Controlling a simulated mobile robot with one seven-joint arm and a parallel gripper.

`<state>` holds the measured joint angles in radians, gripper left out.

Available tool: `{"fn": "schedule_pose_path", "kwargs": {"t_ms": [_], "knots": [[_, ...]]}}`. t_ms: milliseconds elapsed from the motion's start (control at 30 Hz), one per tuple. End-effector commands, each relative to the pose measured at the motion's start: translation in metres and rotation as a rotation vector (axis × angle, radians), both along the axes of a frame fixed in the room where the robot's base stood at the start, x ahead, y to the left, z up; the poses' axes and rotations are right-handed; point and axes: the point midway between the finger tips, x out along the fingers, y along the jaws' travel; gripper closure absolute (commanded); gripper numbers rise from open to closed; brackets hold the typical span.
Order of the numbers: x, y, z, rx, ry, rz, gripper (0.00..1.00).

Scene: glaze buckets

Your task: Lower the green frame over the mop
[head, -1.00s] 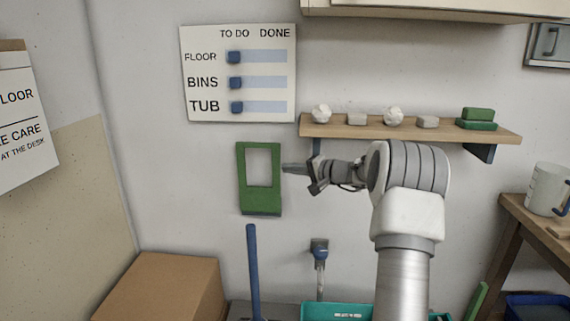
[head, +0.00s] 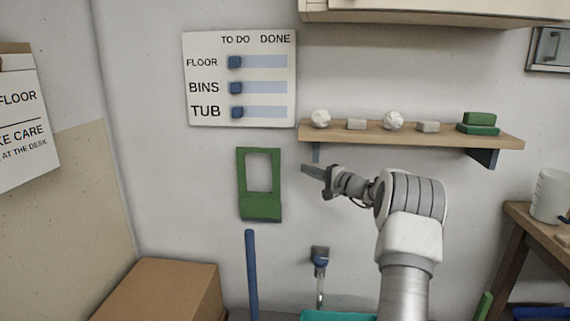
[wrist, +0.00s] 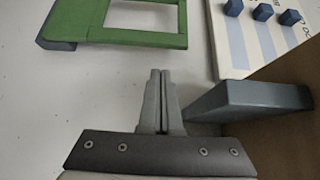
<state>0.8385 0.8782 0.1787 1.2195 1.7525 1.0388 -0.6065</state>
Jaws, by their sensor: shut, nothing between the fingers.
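The green frame (head: 260,206) is on the wall below the chart, with a rectangular opening in its upper part; it also shows at the top left of the wrist view (wrist: 94,32). A blue handle (head: 251,275) stands upright below it, perhaps the mop's; its lower end is out of view. No mop head shows. My gripper (head: 305,169) is to the right of the frame, apart from it, with its fingers pointing left. In the wrist view its two fingers (wrist: 159,76) are together and hold nothing.
A wooden shelf (head: 400,132) with a bracket (wrist: 250,100) is close to my gripper. The chart (head: 215,45) with blue sliders hangs above the frame.

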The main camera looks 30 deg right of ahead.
Motion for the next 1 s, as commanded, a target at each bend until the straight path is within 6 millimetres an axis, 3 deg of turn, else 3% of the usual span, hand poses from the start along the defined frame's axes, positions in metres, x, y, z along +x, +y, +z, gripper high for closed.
{"fn": "schedule_pose_path", "kwargs": {"t_ms": [167,700,1000], "knots": [[0.007,0.003,0.0,-0.001,0.0,0.001,1.0],[0.081,0.026,0.0,-0.003,-0.001,0.001,1.0],[0.095,0.03,0.0,-0.002,0.0,0.0,1.0]]}}
